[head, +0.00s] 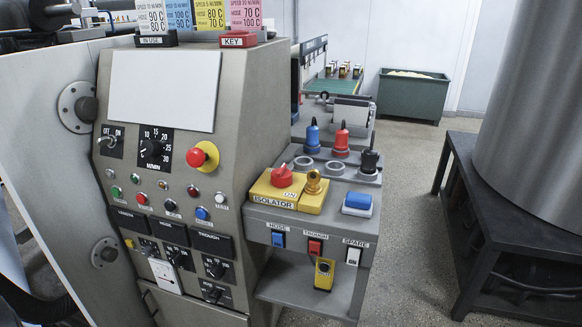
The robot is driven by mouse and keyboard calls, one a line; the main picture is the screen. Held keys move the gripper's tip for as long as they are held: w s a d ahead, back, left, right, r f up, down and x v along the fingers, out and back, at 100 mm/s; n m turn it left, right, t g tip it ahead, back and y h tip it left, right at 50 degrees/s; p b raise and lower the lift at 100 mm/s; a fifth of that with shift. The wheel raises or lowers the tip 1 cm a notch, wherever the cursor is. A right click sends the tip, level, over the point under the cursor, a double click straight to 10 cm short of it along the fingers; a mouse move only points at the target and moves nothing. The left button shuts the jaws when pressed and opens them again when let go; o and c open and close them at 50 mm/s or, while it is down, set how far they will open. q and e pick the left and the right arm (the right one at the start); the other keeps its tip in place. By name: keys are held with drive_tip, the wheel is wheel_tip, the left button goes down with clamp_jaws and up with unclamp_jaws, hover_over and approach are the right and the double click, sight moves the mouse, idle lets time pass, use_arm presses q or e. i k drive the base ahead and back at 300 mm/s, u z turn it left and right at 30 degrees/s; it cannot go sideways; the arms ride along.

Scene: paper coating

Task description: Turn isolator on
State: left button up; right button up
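I cannot tell which position the red knob is in. Neither of my grippers shows in the head view, and nothing is seen touching the isolator.
A blue-topped block (357,203) sits right of the isolator. Blue, red and black handled tools (341,142) stand behind it. The control panel (164,90) rises left. A black stand (505,225) is right, with open floor between.

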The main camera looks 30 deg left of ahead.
sight(281, 177)
drive_tip(key=k, duration=0.3)
drive_tip(key=z, duration=0.7)
drive_tip(key=i, duration=0.55)
drive_tip(key=u, duration=1.9)
